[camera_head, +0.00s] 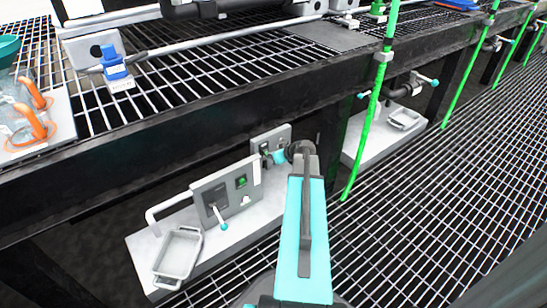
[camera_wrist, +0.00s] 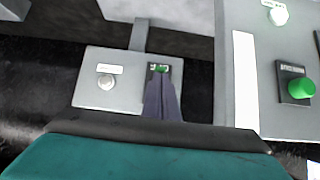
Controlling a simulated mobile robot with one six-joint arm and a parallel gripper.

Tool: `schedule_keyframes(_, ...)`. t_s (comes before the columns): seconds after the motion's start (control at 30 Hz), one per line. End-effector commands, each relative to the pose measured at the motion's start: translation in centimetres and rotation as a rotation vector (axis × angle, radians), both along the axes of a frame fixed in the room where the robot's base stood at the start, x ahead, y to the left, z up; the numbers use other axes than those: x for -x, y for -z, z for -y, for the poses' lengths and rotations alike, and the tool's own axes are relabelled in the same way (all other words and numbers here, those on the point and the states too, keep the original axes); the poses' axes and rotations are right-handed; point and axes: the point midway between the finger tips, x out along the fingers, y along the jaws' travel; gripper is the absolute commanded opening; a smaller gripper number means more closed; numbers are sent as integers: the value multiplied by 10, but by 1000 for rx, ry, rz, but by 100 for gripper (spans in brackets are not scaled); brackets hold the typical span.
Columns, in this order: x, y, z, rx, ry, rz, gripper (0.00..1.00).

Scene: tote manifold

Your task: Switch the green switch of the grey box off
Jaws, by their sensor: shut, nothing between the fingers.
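A small grey box (camera_wrist: 112,68) is ahead of my gripper in the wrist view. In the head view, the small grey box (camera_head: 283,132) stands behind my gripper (camera_head: 266,155).
A larger grey panel (camera_wrist: 262,90) with a green knob (camera_wrist: 301,88) is close on the right; it also shows in the head view (camera_head: 209,184), with a teal-tipped lever (camera_head: 222,222). A grey tray (camera_head: 178,253) lies in front. A dark beam (camera_head: 180,125) runs above.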

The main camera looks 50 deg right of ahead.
Motion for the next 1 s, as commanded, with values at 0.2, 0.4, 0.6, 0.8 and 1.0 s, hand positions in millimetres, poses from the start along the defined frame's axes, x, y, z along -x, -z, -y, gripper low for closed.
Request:
schedule_keyframes(0.2, 0, -8, 0, 1, 1, 0, 0)
schedule_keyframes(0.4, 1, -10, 1, 1, 1, 0, 0)
schedule_keyframes(0.6, 1, -10, 1, 1, 2, 0, 0)
schedule_keyframes(0.8, 2, -14, 0, 1, 1, 0, 0)
schedule_keyframes(1.0, 6, -29, -2, 2, -1, 0, 0)
